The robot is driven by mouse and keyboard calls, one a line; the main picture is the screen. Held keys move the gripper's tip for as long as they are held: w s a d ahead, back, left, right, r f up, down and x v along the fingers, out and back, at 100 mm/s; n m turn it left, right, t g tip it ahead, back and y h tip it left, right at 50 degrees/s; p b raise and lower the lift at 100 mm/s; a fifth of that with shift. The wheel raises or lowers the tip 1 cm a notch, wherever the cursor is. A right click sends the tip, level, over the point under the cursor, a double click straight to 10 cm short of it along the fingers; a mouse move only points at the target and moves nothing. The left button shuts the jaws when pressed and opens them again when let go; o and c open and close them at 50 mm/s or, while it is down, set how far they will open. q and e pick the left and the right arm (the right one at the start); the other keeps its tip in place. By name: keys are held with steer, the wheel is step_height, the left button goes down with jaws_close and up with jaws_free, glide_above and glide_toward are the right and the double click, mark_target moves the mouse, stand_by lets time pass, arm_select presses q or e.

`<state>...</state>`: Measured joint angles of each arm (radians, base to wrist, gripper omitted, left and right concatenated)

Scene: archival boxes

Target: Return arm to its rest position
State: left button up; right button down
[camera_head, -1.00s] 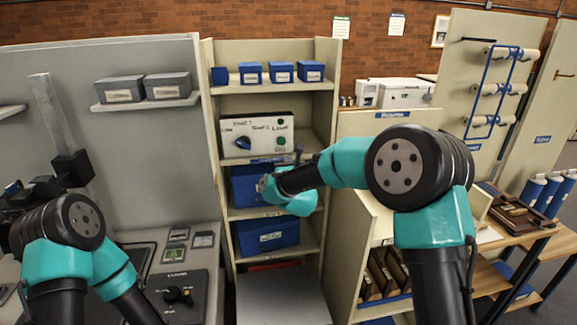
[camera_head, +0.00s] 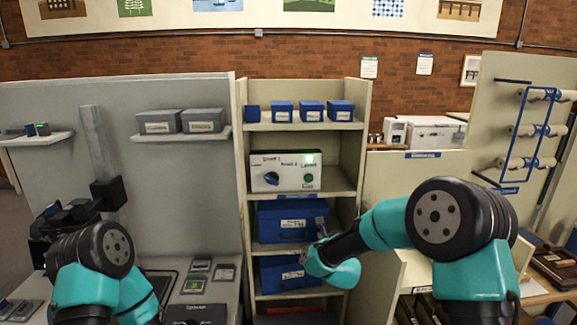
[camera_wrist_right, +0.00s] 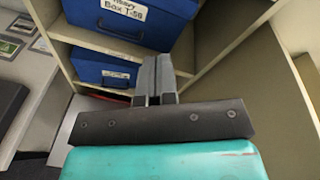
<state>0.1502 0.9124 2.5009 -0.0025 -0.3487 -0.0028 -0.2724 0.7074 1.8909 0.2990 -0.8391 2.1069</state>
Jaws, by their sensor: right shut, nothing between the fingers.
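My right arm reaches in from the right of the head view, bent at its dark elbow. My right gripper (camera_head: 321,226) is in front of the shelf unit (camera_head: 366,130), by the right part of the upper large blue box (camera_head: 275,218). In the right wrist view its grey fingers (camera_wrist_right: 156,62) are together with nothing between them. My left arm is folded at the left. Its upright grey gripper (camera_head: 91,112) stands before the grey panel; its finger gap cannot be made out.
A control panel (camera_head: 289,172) with a dial and lit green light sits above the large blue boxes. Small blue boxes (camera_head: 311,110) line the shelf above. A cream partition (camera_head: 415,185) stands close to my right arm. Grey boxes (camera_head: 160,122) sit on a wall shelf.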

steer(key=s+d+f+n+g, duration=0.35)
steer(key=s+f+n, duration=0.35)
steer(key=f, duration=0.4)
steer(key=s+d+f+n+g, duration=0.35)
steer(key=s+f+n, duration=0.3)
steer(key=f, duration=0.45)
steer(key=s+d+f+n+g+y, duration=0.1)
steer(key=s+f+n+g, duration=0.3)
steer(key=s, duration=0.8)
steer(key=s+d+f+n+g, duration=0.2)
steer(key=s+f+n+g, duration=0.2)
steer(key=s+f+n, duration=0.3)
steer(key=s+n, duration=0.2)
steer(key=s, duration=0.3)
steer(key=shift+s+d+y, duration=0.15)
steer(key=shift+s+y, duration=0.15)
steer(key=shift+y, duration=0.1)
steer(key=shift+f, duration=0.1)
